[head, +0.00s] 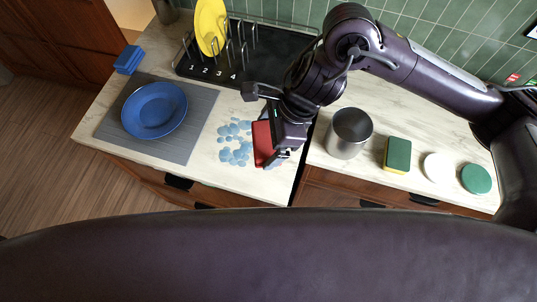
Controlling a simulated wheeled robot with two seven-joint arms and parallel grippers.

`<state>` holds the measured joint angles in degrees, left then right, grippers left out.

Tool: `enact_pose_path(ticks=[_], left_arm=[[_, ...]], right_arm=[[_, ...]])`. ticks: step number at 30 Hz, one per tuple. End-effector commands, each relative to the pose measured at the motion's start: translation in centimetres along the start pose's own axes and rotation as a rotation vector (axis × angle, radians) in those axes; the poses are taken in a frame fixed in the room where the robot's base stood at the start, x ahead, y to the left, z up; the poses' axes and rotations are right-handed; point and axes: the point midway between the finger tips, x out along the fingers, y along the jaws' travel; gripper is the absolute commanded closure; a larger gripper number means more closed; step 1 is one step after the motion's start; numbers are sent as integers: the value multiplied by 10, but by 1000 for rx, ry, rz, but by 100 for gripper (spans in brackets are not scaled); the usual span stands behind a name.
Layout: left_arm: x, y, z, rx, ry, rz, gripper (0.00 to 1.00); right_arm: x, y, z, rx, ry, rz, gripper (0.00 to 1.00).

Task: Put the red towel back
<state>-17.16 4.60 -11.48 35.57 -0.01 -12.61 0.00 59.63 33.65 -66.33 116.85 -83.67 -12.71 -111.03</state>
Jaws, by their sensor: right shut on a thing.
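The red towel (262,142) shows as a folded red piece on the pale counter, just right of a patch of blue wet spots (234,143). My right gripper (284,153) reaches down from above and is shut on the towel's right side. The arm and gripper hide part of the towel. I cannot tell whether the towel touches the counter or is slightly above it. My left gripper is not in view.
A blue plate (154,110) lies on a grey mat (196,128), with a blue sponge (129,59) behind. A black rack (265,66) holds a yellow plate (211,26). Right are a metal pot (348,133), a green-yellow sponge (397,154), and white (438,167) and green discs (476,178).

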Motion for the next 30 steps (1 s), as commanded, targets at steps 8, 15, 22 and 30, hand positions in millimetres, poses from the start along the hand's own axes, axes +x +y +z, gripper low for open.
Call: enact_pose_path(ticks=[8, 15, 22, 30], left_arm=[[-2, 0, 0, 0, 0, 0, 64], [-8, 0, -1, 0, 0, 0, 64], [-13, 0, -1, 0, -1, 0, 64], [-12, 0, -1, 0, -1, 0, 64]], right_arm=[[49, 1, -21, 5, 0, 3, 28], [69, 1, -30, 4, 1, 3, 28], [96, 1, -41, 3, 0, 0, 28], [98, 0, -42, 0, 0, -2, 28]])
